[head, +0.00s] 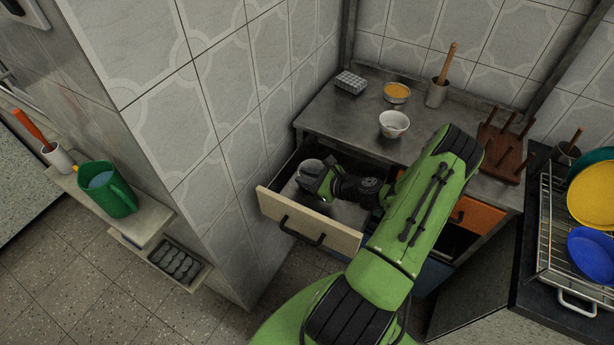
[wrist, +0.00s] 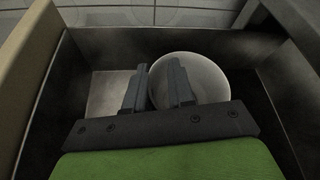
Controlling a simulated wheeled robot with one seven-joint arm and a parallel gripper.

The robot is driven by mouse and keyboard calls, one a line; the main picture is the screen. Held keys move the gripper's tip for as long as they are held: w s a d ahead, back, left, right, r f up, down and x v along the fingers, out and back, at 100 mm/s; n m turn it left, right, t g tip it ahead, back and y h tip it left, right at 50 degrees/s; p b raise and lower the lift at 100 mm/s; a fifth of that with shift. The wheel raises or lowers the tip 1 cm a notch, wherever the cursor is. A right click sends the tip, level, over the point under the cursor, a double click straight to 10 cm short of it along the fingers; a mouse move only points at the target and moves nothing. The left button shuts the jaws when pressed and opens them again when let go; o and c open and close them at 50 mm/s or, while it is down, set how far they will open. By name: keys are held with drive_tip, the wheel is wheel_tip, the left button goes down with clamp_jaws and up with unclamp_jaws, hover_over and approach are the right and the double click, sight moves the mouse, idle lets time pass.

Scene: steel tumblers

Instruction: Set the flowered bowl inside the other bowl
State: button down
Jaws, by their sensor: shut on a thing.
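A whitish bowl (head: 310,168) is inside the open drawer (head: 310,222). It also shows in the wrist view (wrist: 212,76), with a plain pale inside. My gripper (head: 317,180) reaches down into the drawer and is shut on this bowl's wall. In the wrist view my gripper (wrist: 158,76) has one finger outside the bowl's left side and one inside it. A second white bowl (head: 394,125), with faint marks on its outside, stands upright on the steel counter (head: 350,115). I cannot tell from the marks which bowl is flowered.
An orange-topped dish (head: 397,92), a grey box (head: 350,82), a grey pot with a wooden handle (head: 437,92) and a wooden peg rack (head: 502,150) stand on the counter. The drawer walls (wrist: 55,100) are close around my gripper. A dish rack (head: 560,230) is at right.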

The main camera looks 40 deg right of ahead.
drive_tip(key=c, duration=0.9)
unclamp_jaws()
drive_tip(key=p+v, duration=0.2)
drive_tip(key=v, duration=1.3)
drive_tip(key=shift+s+d+r+p, duration=0.1)
drive_tip(key=shift+s+p, duration=0.2)
drive_tip(key=shift+s, duration=0.1)
